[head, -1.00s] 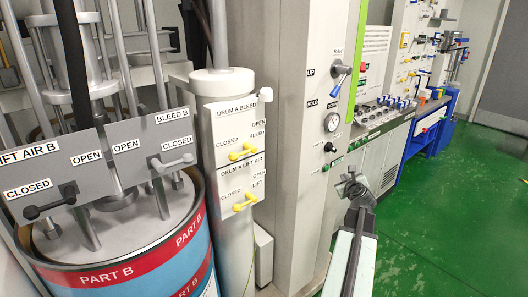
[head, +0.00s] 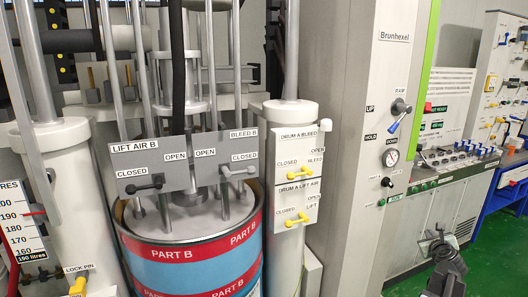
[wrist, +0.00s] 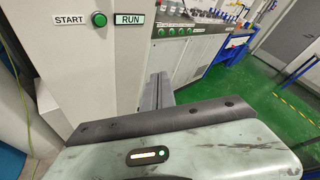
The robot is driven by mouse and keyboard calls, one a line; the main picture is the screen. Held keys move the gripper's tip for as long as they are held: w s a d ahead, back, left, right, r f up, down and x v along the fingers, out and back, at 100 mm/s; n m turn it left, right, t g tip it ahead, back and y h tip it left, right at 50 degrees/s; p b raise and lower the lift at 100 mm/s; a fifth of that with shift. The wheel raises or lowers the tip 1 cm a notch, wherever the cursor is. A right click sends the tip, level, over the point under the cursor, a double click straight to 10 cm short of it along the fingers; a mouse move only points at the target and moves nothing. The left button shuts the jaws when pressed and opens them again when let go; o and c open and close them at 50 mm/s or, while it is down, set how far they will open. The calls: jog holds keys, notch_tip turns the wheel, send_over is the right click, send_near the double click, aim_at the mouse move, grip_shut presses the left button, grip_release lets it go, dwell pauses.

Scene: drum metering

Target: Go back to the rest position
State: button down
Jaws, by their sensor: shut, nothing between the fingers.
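My gripper (head: 438,246) is at the lower right of the head view, in front of the grey machine cabinet's lower part and over the green floor. It is shut and holds nothing. In the wrist view its dark fingers (wrist: 157,92) stand together, pointing toward the white control cabinet, with open space around them. No object touches the fingers in either view.
A blue and red PART B drum (head: 190,262) stands left of centre. Valve panels (head: 185,165) are in front of and beside it. The machine column (head: 365,130) has a blue-handled ram lever (head: 398,112). Green floor (wrist: 235,95) lies open at right.

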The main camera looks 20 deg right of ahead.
jog(key=w+a+f+n+g+y+p, duration=0.1)
jog(key=w+a+f+n+y, duration=0.15)
jog(key=w+a+n, duration=0.75)
jog(key=w+a+f+n+g+y+p, duration=0.1)
jog(key=w+a+f+n+y+p, duration=0.2)
jog(key=a, duration=1.3)
jog(key=w+a+f+n+y, duration=0.2)
jog(key=w+a+n+y, duration=0.45)
jog(key=a, duration=0.55)
jog(key=s+a+n+g+p, duration=0.1)
jog(key=s+a+n+g, duration=0.2)
jog(key=a+n, duration=0.3)
jog(key=s+a+f+n+g+h+p, duration=0.1)
jog(key=a+n, duration=0.6)
jog(key=a, duration=0.7)
jog(key=s+a+f+n+g+p, duration=0.1)
jog(key=s+a+n+g, duration=0.3)
jog(key=a+n, duration=0.3)
jog(key=s+a, duration=0.1)
jog(key=a, duration=0.2)
jog(key=shift+s+a+f+g+h, duration=0.15)
jog(key=shift+s+g+h, duration=0.15)
jog(key=shift+s+h, duration=0.1)
